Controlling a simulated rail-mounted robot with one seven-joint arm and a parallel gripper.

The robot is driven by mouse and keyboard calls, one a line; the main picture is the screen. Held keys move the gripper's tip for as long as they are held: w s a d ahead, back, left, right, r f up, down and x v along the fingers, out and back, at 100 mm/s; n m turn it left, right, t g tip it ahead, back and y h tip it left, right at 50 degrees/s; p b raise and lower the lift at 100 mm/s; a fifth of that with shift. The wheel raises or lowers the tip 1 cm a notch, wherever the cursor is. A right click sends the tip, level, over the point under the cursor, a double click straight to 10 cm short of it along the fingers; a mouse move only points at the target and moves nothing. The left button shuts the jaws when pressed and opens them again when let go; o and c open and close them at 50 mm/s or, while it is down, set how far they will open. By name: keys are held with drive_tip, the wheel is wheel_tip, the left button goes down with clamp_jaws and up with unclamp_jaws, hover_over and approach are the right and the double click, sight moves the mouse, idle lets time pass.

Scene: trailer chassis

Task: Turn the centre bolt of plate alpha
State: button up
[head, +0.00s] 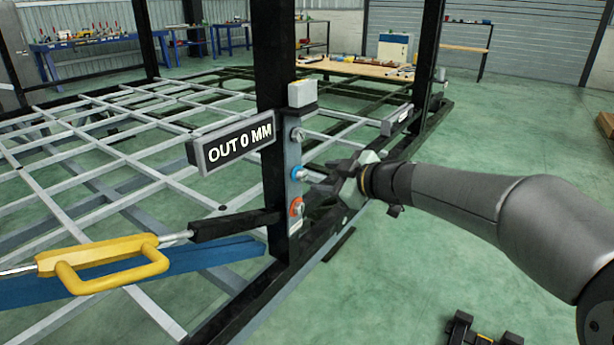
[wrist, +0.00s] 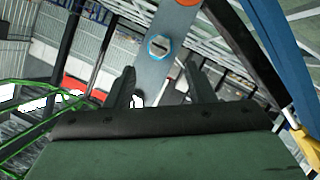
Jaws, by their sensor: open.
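A narrow grey plate (head: 285,160) stands upright on the near black post; no name is readable on it. It carries a plain grey bolt (head: 298,134) above, a blue-ringed centre bolt (head: 298,173), and an orange-ringed bolt (head: 297,207) below. My gripper (head: 325,180) is open just right of the plate, near centre-bolt height. In the wrist view the plate (wrist: 150,79) runs between my two spread fingers (wrist: 163,82). The blue-ringed bolt (wrist: 159,46) shows beyond the fingertips, apart from them, and the orange ring (wrist: 188,2) is cut by the top edge.
A sign reading "OUT 0 MM" (head: 233,144) juts left from the post (head: 272,60). A yellow-handled tensioner (head: 100,262) runs to the post at lower left. The grey lattice chassis (head: 120,140) lies behind. Green floor (head: 480,150) is open at right.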

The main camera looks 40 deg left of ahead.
sight(304, 175)
drive_tip(key=x, duration=0.7)
drive_tip(key=shift+w+a+f, duration=0.1)
drive_tip(key=shift+a, duration=0.1)
drive_tip(key=c, duration=1)
